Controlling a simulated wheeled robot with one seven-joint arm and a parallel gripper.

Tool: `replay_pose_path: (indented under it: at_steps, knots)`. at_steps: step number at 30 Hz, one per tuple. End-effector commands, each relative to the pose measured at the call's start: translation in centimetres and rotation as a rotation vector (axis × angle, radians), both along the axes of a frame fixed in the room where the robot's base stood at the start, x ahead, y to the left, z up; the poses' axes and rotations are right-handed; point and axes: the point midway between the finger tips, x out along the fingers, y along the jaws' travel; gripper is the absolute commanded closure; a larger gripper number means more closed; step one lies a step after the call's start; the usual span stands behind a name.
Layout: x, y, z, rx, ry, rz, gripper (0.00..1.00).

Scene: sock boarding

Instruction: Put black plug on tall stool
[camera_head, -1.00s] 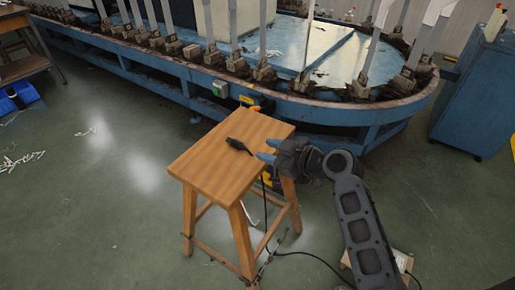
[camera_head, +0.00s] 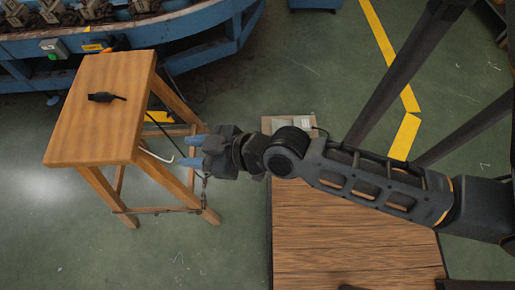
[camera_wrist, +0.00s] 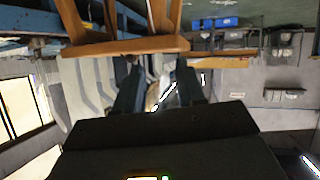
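The tall wooden stool (camera_head: 90,137) stands at the left in the head view. The black plug (camera_head: 105,97) lies on its seat, near the middle of the top. My gripper (camera_head: 186,152) is to the right of the stool, beside its legs in the head view, with its blue fingertips pointing left. The fingers are apart with nothing between them. In the wrist view, my open gripper (camera_wrist: 158,85) has the stool's underside and legs (camera_wrist: 120,46) ahead of it.
A blue machine (camera_head: 190,40) runs behind the stool. A wooden board (camera_head: 350,240) lies below my arm, with a small box (camera_head: 290,125) at its far edge. A thin dark cable runs down beside the stool. Green floor is free at the lower left.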

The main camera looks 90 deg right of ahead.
Motion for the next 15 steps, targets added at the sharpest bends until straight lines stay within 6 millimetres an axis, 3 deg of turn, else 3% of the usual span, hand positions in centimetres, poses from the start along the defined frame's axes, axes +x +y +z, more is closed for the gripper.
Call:
replay_pose_path:
  at_steps: [1,6,10,15]
  knots:
    - [-2.1,1.3,0.6,0.007,-0.002,0.01,0.61]
    - [-7.5,3.7,4.2,0.028,-0.063,0.045,0.61]
    - [-10.6,4.9,7.4,0.051,-0.116,0.102,0.61]
    - [-12.7,5.8,10.4,0.083,-0.166,0.167,0.61]
